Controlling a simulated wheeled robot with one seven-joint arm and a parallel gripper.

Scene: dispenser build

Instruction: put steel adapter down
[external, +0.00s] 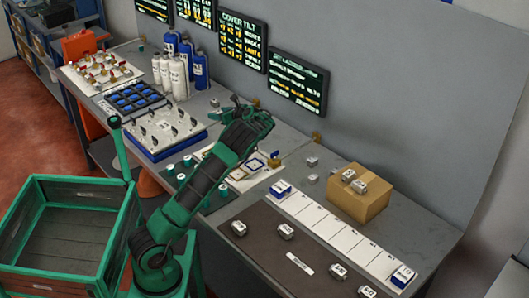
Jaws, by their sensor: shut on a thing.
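My arm rises from its base at the lower left and reaches over the middle of the bench. My gripper (258,117) is at its far end, above the bench near the wall. My own wrist hides most of the fingers. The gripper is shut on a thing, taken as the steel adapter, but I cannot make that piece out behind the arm. Small grey metal pieces (312,162) lie on the bench to the right of the gripper.
A cardboard box (359,205) bears metal parts. A white slotted strip (340,234) borders a dark mat (262,253) with several grey blocks. Bottles (179,78), a blue-celled tray (131,97) and a white rack (165,130) stand left. A green-framed crate (58,235) is beside my arm.

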